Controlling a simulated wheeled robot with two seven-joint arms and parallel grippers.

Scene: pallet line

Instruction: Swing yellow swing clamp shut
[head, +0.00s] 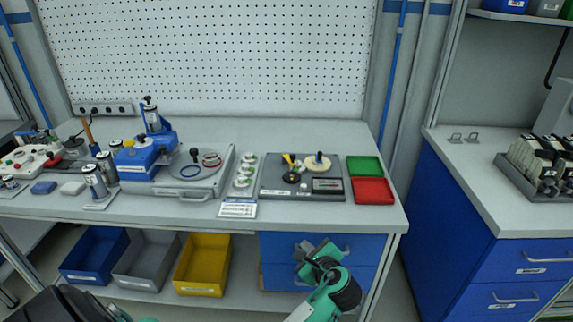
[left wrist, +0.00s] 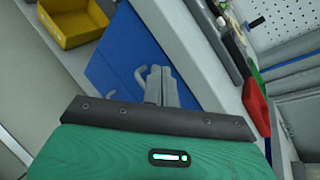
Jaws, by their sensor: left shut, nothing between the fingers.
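The yellow swing clamp (head: 289,160) stands on a dark fixture plate (head: 272,189) on the bench. Its yellow arm slants up to the left above a round black base. Whether it touches anything is too small to tell. My left gripper (head: 312,250) is below the bench's front edge, in front of the blue drawers, well apart from the clamp. In the left wrist view its fingers (left wrist: 160,84) are together and empty. The clamp cannot be made out in the left wrist view. My right gripper is not in view.
A green tray (head: 365,166) and red tray (head: 373,191) lie farther right. White pucks (head: 244,170) and a grey station with a blue press (head: 150,155) are left.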

